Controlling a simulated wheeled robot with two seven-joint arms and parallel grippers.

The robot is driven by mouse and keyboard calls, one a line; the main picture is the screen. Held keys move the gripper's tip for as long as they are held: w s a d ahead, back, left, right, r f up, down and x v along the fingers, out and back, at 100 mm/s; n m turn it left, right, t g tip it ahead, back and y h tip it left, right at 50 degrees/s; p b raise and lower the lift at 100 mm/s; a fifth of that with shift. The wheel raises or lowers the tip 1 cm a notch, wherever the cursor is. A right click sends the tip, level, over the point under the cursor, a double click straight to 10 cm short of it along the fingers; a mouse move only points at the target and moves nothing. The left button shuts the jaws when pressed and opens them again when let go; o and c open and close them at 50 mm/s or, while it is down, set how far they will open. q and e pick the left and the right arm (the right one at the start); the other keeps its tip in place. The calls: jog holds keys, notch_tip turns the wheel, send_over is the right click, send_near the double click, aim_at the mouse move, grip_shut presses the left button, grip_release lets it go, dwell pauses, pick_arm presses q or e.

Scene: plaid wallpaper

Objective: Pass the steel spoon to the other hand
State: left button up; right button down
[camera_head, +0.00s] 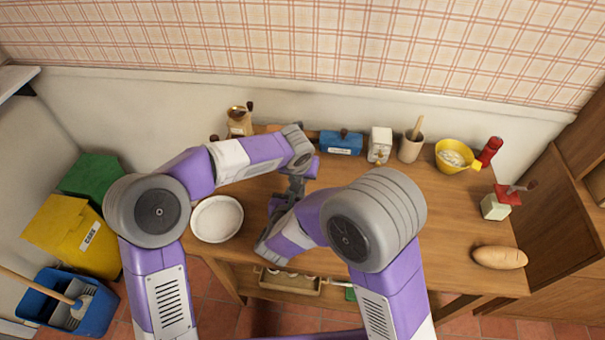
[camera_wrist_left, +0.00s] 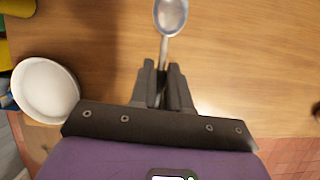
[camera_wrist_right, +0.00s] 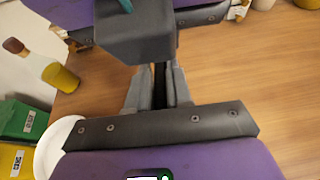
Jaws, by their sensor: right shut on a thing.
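The steel spoon (camera_wrist_left: 170,15) shows in the left wrist view, bowl toward the top, with its handle running down between my left fingers. My left gripper (camera_wrist_left: 163,75) is around the handle; I cannot tell whether its fingers press on it. My right gripper (camera_wrist_right: 159,75) is shut on the spoon's handle end, seen only as a thin dark strip between the fingers. In the right wrist view my left gripper's grey finger part is just beyond my right fingertips and hides the rest of the spoon. In the head view both grippers meet above the wooden table (camera_head: 455,225), with the spoon hidden.
A white plate (camera_head: 217,219) lies at the table's left. Along the back stand a wooden mill (camera_head: 239,122), blue box (camera_head: 341,143), utensil cup (camera_head: 411,148), yellow bowl (camera_head: 454,155) and red bottle (camera_head: 490,151). Bread (camera_head: 499,257) lies at the right. The table's right-centre is clear.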

jog(key=c, duration=1)
grip_release()
jog(key=shift+a, duration=0.2)
jog(key=shift+o, duration=0.2)
